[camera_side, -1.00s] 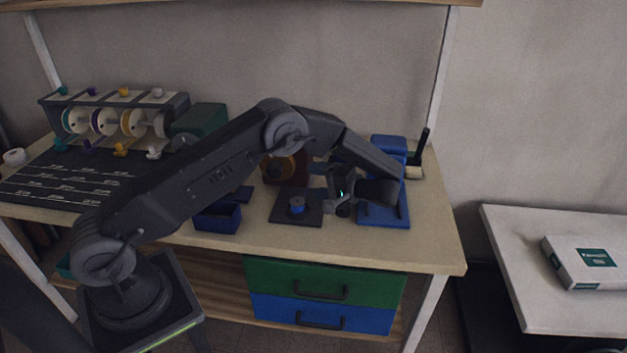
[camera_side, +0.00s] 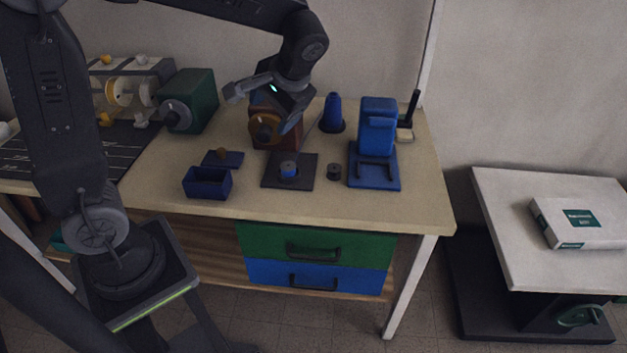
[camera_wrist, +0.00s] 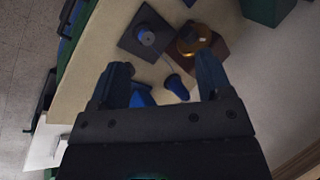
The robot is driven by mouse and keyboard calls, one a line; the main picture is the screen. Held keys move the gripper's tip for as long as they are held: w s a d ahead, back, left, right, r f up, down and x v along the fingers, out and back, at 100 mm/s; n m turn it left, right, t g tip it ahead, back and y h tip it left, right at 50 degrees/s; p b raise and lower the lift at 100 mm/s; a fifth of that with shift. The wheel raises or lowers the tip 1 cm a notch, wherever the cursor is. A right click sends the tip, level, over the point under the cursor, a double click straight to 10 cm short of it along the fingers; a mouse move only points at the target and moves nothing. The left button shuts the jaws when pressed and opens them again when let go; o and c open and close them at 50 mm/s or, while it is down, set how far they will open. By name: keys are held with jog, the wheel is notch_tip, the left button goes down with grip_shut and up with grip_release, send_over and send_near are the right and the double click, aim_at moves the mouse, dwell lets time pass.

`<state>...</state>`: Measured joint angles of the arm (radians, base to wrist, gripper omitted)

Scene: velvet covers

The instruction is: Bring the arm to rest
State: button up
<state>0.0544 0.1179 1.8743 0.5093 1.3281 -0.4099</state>
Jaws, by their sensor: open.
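My gripper (camera_side: 254,104) is raised over the back middle of the workbench (camera_side: 430,200), in front of the brown box with a round amber face in the side view. Its jaws are apart with nothing between them. In the wrist view my gripper (camera_wrist: 165,82) also shows open, its two fingers framing a blue cone-shaped thing on the bench some way below. My arm is lifted and bent, and its upper part runs out of the top of the side view.
A blue press-like stand (camera_side: 377,140), blue cone (camera_side: 333,113), brown box (camera_side: 285,137), green box (camera_side: 196,98), blue bin (camera_side: 208,183) and dark square pad (camera_side: 304,172) with a blue-topped piece stand on the bench. A spool rack (camera_side: 135,90) is at left. The front right bench is clear.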

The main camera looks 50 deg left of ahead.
jog(key=s+d+r+m+t+h, duration=0.1)
jog(key=s+d+t+h, duration=0.1)
jog(key=s, duration=0.4)
jog(key=s+d+r+m+t+h, duration=0.1)
jog(key=s+d+r+t+h, duration=0.1)
jog(key=s, duration=0.5)
jog(key=d+t+h, duration=0.1)
jog(key=d+t, duration=0.1)
jog(key=d, duration=0.1)
jog(key=shift+s+r+t+h, duration=0.2)
jog(key=shift+s+t+h, duration=0.1)
jog(key=shift+t, duration=0.1)
